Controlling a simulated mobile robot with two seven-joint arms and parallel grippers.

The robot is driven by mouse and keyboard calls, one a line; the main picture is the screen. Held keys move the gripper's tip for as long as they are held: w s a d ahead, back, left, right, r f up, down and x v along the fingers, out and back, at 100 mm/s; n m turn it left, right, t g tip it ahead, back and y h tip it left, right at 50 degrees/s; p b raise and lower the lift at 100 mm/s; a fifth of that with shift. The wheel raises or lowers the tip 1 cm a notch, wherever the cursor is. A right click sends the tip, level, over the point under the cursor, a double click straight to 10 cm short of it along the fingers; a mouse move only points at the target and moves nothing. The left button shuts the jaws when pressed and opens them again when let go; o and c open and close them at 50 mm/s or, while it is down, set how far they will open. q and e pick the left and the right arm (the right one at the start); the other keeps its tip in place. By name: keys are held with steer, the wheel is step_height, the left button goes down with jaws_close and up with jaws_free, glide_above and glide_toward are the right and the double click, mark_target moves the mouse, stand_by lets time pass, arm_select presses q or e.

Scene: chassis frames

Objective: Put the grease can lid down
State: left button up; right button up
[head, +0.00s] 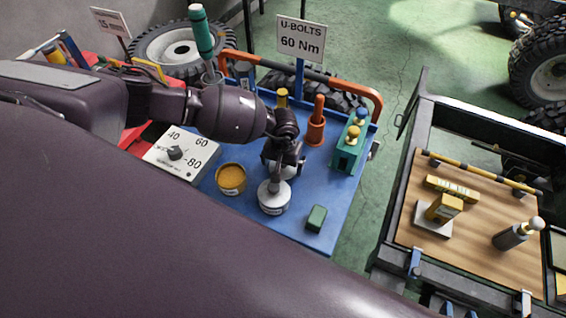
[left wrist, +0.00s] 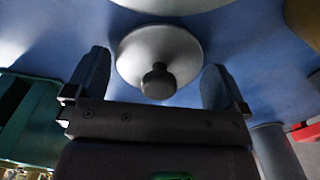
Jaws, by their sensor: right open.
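The grease can lid (left wrist: 160,55) is a pale grey disc with a dark round knob, seen in the left wrist view over the blue surface. My left gripper (left wrist: 153,82) is open, its two fingers spread on either side of the knob with gaps between. In the head view, the left gripper (head: 284,162) is low over the blue bench top, and it mostly hides the lid (head: 287,171). The grease can (head: 231,179), open with yellow-brown contents, stands left of the gripper. My right gripper is not in view.
A white round tin (head: 273,198) stands just in front of the gripper. A green block (head: 316,218), an orange-red holder (head: 316,128) and a teal block (head: 350,150) are to the right. A dial box (head: 180,155) is to the left. Free blue surface (head: 245,222) lies in front.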

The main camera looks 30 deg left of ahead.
arm_select(q)
steer(key=shift+r, duration=0.1)
step_height(320, 180, up, 12)
stand_by(0.5)
stand_by(0.5)
